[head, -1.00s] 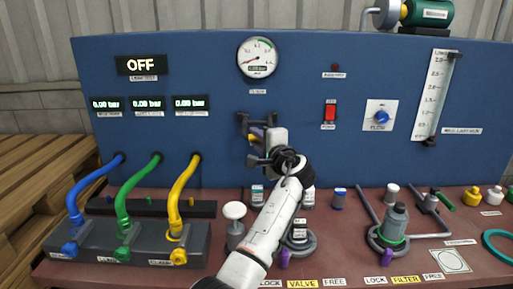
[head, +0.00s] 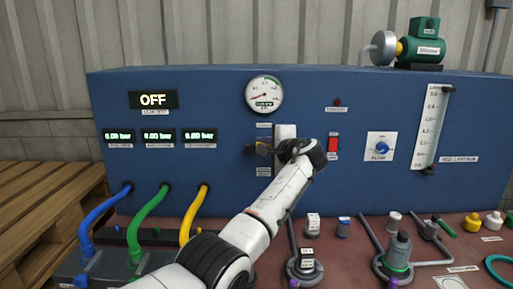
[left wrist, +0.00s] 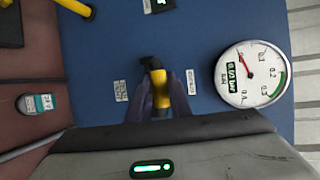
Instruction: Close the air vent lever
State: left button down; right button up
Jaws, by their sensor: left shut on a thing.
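The air vent lever, with a yellow handle (left wrist: 160,90) and a black pivot, is on the blue panel below the round gauge. Its handle sits between the dark fingers of my left gripper (left wrist: 160,106), which is shut on it. In the head view my left gripper (head: 262,148) is side-on at the panel, and its body and fingers hide most of the lever. One small label is above the lever and another below it. My right gripper is in neither current view.
The round gauge (head: 264,95) is just above the lever. A red switch (head: 333,147) and a blue flow knob (head: 381,147) are to the right. Blue, green and yellow hoses (head: 195,215) are at lower left. Bottles and fittings stand on the reddish bench.

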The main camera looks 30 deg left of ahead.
pick_arm(q)
jog(key=shift+w+a+r+m+g+h+p, duration=0.1)
jog(key=shift+w+r+m+g+h+p, duration=0.25)
jog(key=shift+r+g+p, duration=0.35)
pick_arm(e)
jog(key=shift+s+d+r, duration=0.1)
jog(key=shift+s+r, duration=0.1)
jog(key=shift+r, duration=0.3)
jog(key=shift+s+d+r, duration=0.1)
jog(key=shift+s+r, duration=0.05)
jog(key=shift+r, duration=0.35)
pick_arm(q)
jog(key=shift+s+f, duration=0.1)
jog(key=shift+f, duration=0.05)
jog(key=c, duration=1.6)
grip_release()
jog(key=shift+c, duration=0.2)
jog(key=shift+f, duration=0.1)
jog(key=shift+s, duration=0.1)
